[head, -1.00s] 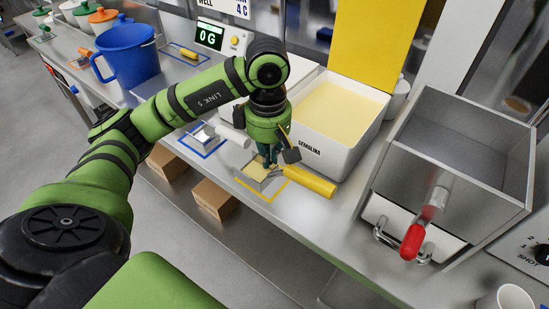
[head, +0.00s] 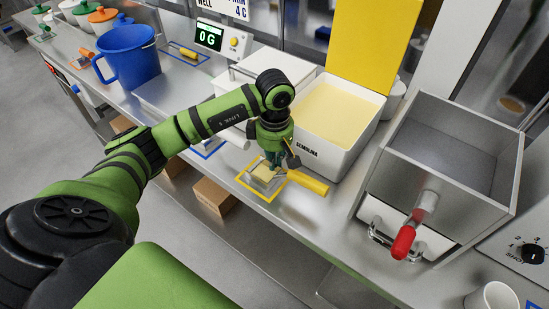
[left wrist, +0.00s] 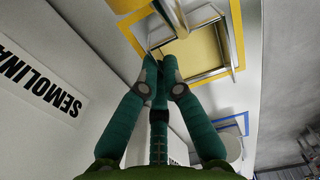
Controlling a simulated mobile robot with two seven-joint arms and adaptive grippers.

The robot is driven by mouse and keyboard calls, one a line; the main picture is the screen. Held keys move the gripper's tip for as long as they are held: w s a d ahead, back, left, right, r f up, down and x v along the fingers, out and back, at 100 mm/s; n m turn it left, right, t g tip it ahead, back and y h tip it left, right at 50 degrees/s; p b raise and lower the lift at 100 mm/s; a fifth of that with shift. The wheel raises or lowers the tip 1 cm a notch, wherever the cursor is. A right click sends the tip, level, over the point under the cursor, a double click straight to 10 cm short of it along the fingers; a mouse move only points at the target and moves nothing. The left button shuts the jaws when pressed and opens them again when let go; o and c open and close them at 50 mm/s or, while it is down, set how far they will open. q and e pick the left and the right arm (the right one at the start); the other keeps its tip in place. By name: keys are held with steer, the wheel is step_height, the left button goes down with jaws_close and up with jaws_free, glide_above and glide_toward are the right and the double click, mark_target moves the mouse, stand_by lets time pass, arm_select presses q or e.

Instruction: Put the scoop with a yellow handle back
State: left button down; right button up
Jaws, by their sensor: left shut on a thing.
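The scoop's yellow handle (head: 308,182) points right in the head view, over the counter beside the semolina tub. Its square metal bowl (head: 263,174) is at the yellow square outline (head: 266,199) on the counter and has pale yellow inside. The scoop bowl (left wrist: 198,51) also shows in the left wrist view, within the yellow outline (left wrist: 236,40). Whether the bowl rests fully on the counter is hard to tell. My left gripper (head: 273,162) points down and is shut on the scoop between bowl and handle; the grasp is partly hidden. My right gripper is not in view.
The white semolina tub (head: 309,150) stands just behind the scoop. A metal hopper (head: 440,150) with a red-handled lever (head: 403,242) is at the right. A blue jug (head: 128,62) and a scale display (head: 209,37) are at the left. The counter's front edge is close.

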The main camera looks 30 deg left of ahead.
arm_select(q)
steer(key=shift+f, duration=0.15)
steer(key=c, duration=1.4)
jaws_free()
steer(key=shift+r, duration=0.55)
step_height(320, 180, up, 11)
steer(key=b, duration=0.2)
steer(key=shift+r, duration=0.15)
